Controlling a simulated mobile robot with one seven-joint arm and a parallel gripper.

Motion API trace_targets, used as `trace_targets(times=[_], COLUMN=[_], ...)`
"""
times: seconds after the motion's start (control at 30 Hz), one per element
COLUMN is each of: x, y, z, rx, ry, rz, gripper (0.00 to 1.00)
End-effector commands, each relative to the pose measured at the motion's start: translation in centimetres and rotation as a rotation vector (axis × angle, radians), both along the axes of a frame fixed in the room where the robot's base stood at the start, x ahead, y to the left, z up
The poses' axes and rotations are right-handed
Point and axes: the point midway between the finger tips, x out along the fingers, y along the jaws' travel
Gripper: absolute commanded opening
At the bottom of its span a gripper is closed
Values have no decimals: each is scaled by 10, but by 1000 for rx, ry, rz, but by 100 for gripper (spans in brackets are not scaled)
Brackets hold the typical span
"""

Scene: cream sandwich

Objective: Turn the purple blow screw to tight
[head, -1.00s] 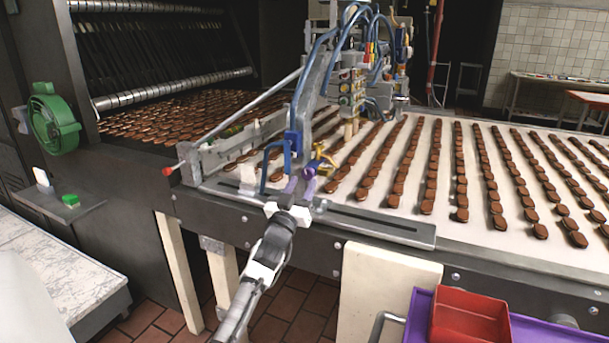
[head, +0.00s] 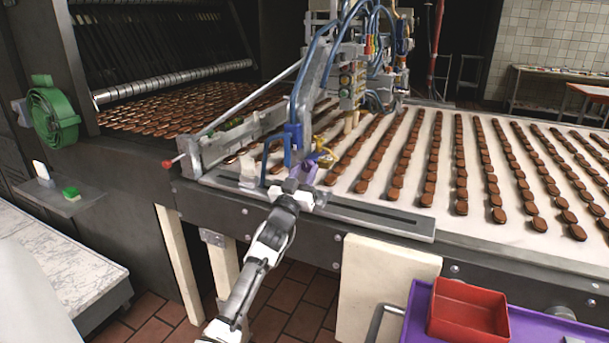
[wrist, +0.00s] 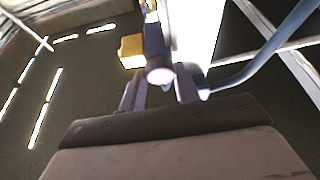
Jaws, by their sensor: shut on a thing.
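The purple blow screw (wrist: 160,71) shows in the wrist view as a round purple-grey knob. It sits below a dark fitting beside a yellow block (wrist: 131,50). My gripper (wrist: 160,88) has one finger on each side of the screw and is shut on it. In the head view my gripper (head: 300,182) is at the front edge of the conveyor machine. Purple (head: 307,172) shows at its fingertips, below a blue bracket (head: 291,140) and a brass fitting (head: 321,155). The screw itself is mostly hidden there. How tight it is cannot be told.
The conveyor (head: 475,160) carries rows of brown biscuits to the right. The depositor head (head: 352,80) with hoses stands just behind my gripper. A red-tipped rod (head: 168,164) sticks out at left. A red bin (head: 470,312) on a purple tray (head: 418,310) is at lower right.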

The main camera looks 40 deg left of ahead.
Motion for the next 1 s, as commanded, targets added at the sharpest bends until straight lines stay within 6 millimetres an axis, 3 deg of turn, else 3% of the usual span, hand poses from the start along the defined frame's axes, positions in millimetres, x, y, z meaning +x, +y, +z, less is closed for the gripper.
trace_targets(times=[0.3, 0.63, 0.67, 0.7, 1.0], x=[-1, -1, -1, -1, 0], y=[2, 2, 2, 2, 2], z=[-1, 0, 0, 0, 1], rx=[208, 220, 220, 220, 201], ry=[50, 53, 53, 53, 48], rz=[1, 0, 0, 0, 0], gripper=[9, 9, 36, 41, 41])
